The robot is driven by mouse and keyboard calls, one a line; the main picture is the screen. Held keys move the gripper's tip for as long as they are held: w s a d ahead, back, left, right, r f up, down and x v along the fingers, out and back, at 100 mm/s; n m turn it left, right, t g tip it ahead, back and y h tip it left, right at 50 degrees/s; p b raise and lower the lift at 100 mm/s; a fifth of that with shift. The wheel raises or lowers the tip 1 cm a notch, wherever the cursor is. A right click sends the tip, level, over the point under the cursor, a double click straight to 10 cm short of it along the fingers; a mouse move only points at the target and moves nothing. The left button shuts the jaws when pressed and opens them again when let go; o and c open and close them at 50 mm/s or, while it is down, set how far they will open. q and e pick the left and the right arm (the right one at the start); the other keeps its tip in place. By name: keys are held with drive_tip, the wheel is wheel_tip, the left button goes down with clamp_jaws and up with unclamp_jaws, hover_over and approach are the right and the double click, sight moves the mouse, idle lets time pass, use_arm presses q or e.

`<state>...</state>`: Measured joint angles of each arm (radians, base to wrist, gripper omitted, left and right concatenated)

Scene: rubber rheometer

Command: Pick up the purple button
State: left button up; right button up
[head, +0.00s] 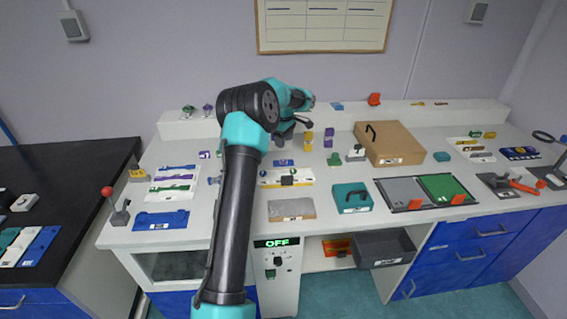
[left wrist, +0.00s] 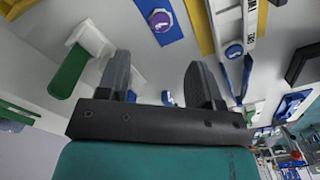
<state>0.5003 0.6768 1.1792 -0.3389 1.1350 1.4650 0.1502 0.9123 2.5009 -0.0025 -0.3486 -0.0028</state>
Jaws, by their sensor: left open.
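A small purple button-like piece (head: 207,109) stands on the raised back ledge, left of my left arm, beside a similar green one (head: 188,111). My left gripper (head: 287,135) is right of it, above the back middle of the bench, and partly hidden by my own arm. In the left wrist view the two dark fingers (left wrist: 160,72) are apart with nothing between them. That view also shows a round purple mark or piece (left wrist: 161,19) on a blue plate (left wrist: 172,33); I cannot tell which. My right gripper is not in view.
Yellow (head: 309,141) and purple (head: 329,137) blocks stand just right of the gripper. Further right are a cardboard box (head: 395,146), a teal case (head: 352,197) and a grey-and-green tray (head: 405,194). A red-knobbed lever (head: 119,212) stands at the left front. The ledge near the purple piece looks uncluttered.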

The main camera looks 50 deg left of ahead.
use_arm(q)
hover_over(284, 160)
drive_tip(key=shift+d+f, duration=0.15)
drive_tip(key=shift+f, duration=2.1)
drive_tip(key=shift+s+f, duration=0.15)
drive_tip(key=shift+f, duration=2.45)
drive_tip(key=c, duration=1)
drive_tip(key=shift+r, duration=0.1)
wheel_tip(284, 160, up, 10)
drive_tip(key=shift+f, duration=0.1)
